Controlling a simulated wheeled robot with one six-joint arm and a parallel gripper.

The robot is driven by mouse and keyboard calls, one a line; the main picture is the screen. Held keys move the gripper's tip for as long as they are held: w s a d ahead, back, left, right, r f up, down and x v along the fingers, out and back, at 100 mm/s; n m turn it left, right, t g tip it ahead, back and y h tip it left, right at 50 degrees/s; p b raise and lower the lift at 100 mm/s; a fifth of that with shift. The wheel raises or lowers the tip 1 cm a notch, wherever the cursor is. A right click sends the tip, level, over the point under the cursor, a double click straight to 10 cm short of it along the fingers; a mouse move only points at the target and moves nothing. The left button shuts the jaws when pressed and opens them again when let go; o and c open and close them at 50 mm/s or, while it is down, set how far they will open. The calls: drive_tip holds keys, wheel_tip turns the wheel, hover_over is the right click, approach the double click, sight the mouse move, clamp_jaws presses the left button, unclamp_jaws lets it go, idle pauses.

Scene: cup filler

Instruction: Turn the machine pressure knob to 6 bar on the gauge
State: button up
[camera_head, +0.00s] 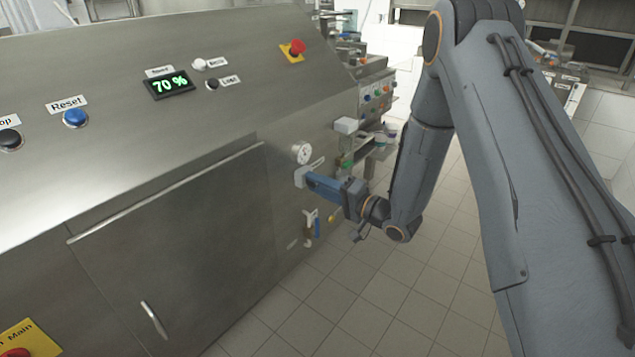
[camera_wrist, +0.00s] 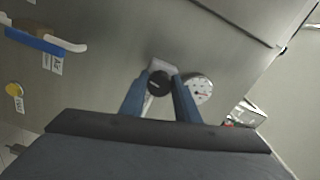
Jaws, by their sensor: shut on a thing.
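The pressure gauge (camera_head: 302,153) is a round white dial on the machine's end panel. It also shows in the wrist view (camera_wrist: 198,89), where its red needle is visible but the numbers are too small to read. The black pressure knob (camera_wrist: 158,82) sits just left of the gauge in the wrist view. My gripper (camera_head: 308,178) reaches the panel just below the gauge. In the wrist view my gripper (camera_wrist: 160,88) has its two blue fingers on either side of the knob, shut on it. In the head view the fingers hide the knob.
The machine's front has a closed door (camera_head: 170,240). Tiled floor (camera_head: 330,310) lies free below.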

drive_tip(key=shift+m+p, duration=0.3)
drive_tip(key=shift+m, duration=0.8)
drive_tip(key=o, duration=1)
drive_tip(key=shift+o, duration=0.2)
drive_tip(key=b+v, duration=0.1)
drive_tip(key=v, duration=0.7)
drive_tip(key=shift+a, duration=0.1)
